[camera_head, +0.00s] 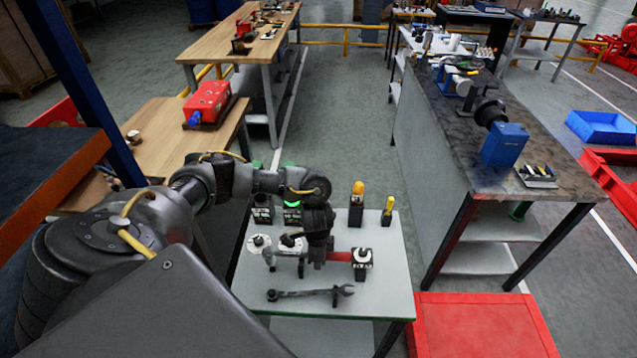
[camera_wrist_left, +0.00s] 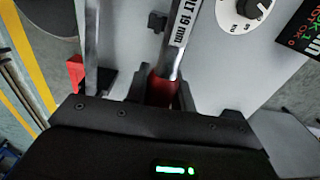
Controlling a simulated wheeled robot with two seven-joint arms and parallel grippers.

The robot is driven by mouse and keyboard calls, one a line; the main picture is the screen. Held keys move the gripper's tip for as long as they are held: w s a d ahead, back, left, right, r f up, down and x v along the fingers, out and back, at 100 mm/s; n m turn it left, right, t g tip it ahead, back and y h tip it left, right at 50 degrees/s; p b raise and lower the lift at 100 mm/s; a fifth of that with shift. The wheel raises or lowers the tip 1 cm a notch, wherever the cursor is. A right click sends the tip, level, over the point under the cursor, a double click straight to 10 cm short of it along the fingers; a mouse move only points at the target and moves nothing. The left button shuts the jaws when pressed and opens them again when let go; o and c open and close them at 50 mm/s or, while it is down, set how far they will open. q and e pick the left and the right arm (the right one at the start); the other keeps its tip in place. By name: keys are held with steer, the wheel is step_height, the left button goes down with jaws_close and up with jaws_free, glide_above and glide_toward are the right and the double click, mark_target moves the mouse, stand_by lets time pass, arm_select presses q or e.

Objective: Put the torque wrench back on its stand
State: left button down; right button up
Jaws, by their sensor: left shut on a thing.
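My left gripper (camera_head: 318,250) is over the small grey table (camera_head: 385,295). In the left wrist view, its fingers (camera_wrist_left: 160,95) are shut on the red grip of a tool, which I take for the torque wrench (camera_wrist_left: 183,40). Its silver shaft carries a label ending in "19 mm" and runs out of the top of the picture, so its far end is hidden. In the head view the arm and gripper hide much of it. Which piece is the stand, I cannot tell. A small black holder (camera_head: 362,260) with a pale top stands right of the gripper. My right gripper is not seen.
A dark open-ended spanner (camera_head: 310,293) lies near the table's front. Yellow-handled tools (camera_head: 357,193) stand upright at the back. A round white dial (camera_head: 259,244) is left of the gripper. A dark bench (camera_head: 470,130) is at right, a red tray (camera_head: 480,325) at lower right.

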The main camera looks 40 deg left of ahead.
arm_select(q)
step_height(320, 180, down, 2)
steer(key=shift+w+b, duration=0.1)
steer(key=shift+b, duration=0.25)
steer(key=shift+f, duration=0.15)
steer(key=shift+p, duration=0.7)
stand_by(0.8)
steer(key=shift+f, duration=0.15)
stand_by(0.5)
steer(key=shift+f+b, duration=0.6)
steer(key=shift+f, duration=0.25)
steer(key=c, duration=1.1)
jaws_free()
steer(key=shift+f, duration=0.1)
